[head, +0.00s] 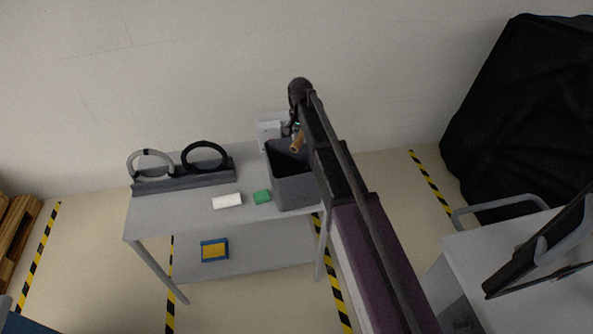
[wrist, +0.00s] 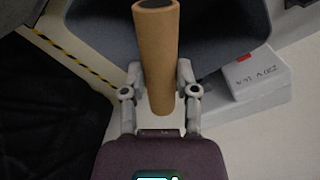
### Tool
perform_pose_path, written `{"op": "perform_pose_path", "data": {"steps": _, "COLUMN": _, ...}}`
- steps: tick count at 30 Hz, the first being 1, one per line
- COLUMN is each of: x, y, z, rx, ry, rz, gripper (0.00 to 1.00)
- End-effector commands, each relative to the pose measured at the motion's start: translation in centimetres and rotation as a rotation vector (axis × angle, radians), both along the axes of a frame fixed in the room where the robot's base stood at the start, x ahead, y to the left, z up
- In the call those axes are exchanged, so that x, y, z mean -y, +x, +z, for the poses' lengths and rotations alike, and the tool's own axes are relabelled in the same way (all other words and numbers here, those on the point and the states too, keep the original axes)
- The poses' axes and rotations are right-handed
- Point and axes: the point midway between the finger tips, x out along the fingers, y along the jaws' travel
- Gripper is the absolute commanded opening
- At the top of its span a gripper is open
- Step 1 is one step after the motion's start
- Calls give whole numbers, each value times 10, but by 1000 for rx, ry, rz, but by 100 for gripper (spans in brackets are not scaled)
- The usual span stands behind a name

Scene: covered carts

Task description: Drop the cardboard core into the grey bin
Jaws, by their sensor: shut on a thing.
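The cardboard core (wrist: 158,60) is a brown tube with a dark open end. My gripper (wrist: 159,85) is shut on it, one finger on each side. In the head view the core (head: 297,143) shows small and tan at the end of my arm, over the open top of the grey bin (head: 293,185). The bin stands at the right end of the grey table. In the wrist view the bin (wrist: 95,28) lies behind and below the core. My arm hides part of the bin's right side in the head view, and my fingers are hard to make out there.
A white box (head: 268,132) with a red mark stands behind the bin; it also shows in the wrist view (wrist: 250,80). A white block (head: 227,201), a green block (head: 262,197) and a rack with two rings (head: 184,182) are on the table (head: 160,218). A covered black cart (head: 515,100) is at right.

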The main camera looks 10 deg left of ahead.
Motion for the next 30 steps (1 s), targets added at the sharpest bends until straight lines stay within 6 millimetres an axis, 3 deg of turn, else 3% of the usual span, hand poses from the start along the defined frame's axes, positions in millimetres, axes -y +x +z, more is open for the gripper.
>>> {"op": "perform_pose_path", "data": {"steps": 17, "x": 7, "y": 2, "z": -3, "rx": 0, "ry": 0, "rz": -9, "gripper": 21}}
{"op": "perform_pose_path", "data": {"steps": 30, "x": 8, "y": 3, "z": -32, "rx": 0, "ry": 0, "rz": -11, "gripper": 21}}
